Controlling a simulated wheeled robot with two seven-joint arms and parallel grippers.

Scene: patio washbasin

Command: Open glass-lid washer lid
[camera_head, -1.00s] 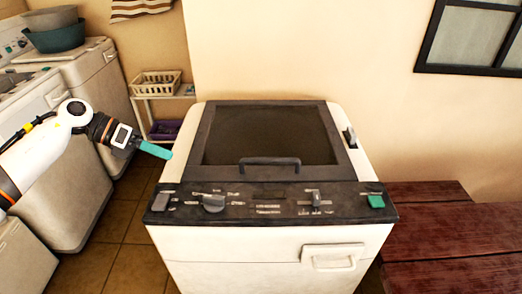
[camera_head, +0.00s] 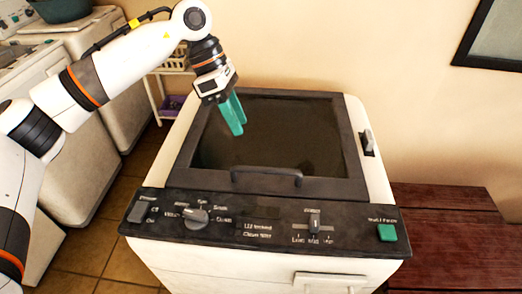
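The washer (camera_head: 270,270) stands in the middle, white with a dark control panel along its front top edge. Its dark-framed glass lid (camera_head: 318,186) lies shut on top. A dark bar handle (camera_head: 266,174) sits at the lid's front edge. My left gripper (camera_head: 238,130) hangs above the left part of the glass, with its green fingers pointing down. It is behind and left of the handle and apart from it. The two fingers show with a narrow gap at the tips, and nothing is seen between them. My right gripper is not in view.
The panel carries a round knob (camera_head: 196,217), a slider (camera_head: 315,225) and a green button (camera_head: 387,233). Other white machines (camera_head: 90,140) stand at left. A dark red wooden bench (camera_head: 450,230) is at right. A wall is close behind the washer.

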